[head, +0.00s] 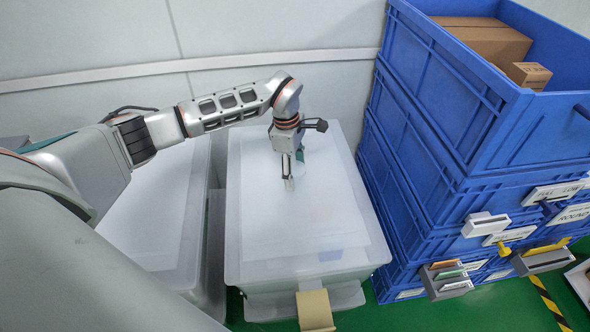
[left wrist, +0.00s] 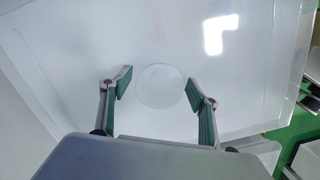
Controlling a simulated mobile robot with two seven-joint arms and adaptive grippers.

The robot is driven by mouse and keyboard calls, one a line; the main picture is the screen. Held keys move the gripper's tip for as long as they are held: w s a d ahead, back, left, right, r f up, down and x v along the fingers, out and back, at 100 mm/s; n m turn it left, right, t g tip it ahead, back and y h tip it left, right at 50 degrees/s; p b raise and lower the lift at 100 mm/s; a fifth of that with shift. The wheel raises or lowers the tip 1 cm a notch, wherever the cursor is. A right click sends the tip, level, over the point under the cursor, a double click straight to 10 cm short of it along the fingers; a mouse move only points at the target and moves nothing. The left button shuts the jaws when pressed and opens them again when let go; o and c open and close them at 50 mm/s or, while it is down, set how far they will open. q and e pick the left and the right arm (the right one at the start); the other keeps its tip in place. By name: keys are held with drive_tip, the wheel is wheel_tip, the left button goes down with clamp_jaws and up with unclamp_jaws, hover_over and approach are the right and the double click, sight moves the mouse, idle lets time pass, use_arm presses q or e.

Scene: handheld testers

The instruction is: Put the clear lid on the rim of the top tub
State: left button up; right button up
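The clear lid (head: 305,215) is a large translucent sheet lying over the top tub (head: 300,275) of the middle stack. Its edges look close to the tub's rim; I cannot tell whether it is fully seated. In the left wrist view the lid (left wrist: 160,35) fills most of the picture, with a round disc-like mark (left wrist: 160,86) near its middle. My left gripper (head: 289,183) points down over the middle of the lid. In the left wrist view its two green-padded fingers (left wrist: 158,84) are apart, on either side of the disc, with nothing gripped. My right gripper is not seen.
Another translucent tub (head: 150,225) stands close on the left, partly behind my arm. Tall stacked blue crates (head: 450,110) stand close on the right, holding cardboard boxes (head: 490,42). A tan tag (head: 315,310) hangs at the tub's front. A pale wall (head: 90,40) is behind.

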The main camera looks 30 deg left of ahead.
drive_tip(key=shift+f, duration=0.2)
use_arm(q)
drive_tip(key=shift+r, duration=0.2)
wheel_tip(320, 180, up, 12)
drive_tip(key=a+p, duration=0.1)
drive_tip(key=p, duration=0.1)
drive_tip(key=shift+s+a, duration=0.15)
drive_tip(key=shift+a, duration=0.05)
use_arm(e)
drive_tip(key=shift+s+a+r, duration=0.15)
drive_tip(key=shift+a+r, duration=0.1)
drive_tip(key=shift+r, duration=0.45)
use_arm(q)
drive_tip(key=shift+f, duration=0.15)
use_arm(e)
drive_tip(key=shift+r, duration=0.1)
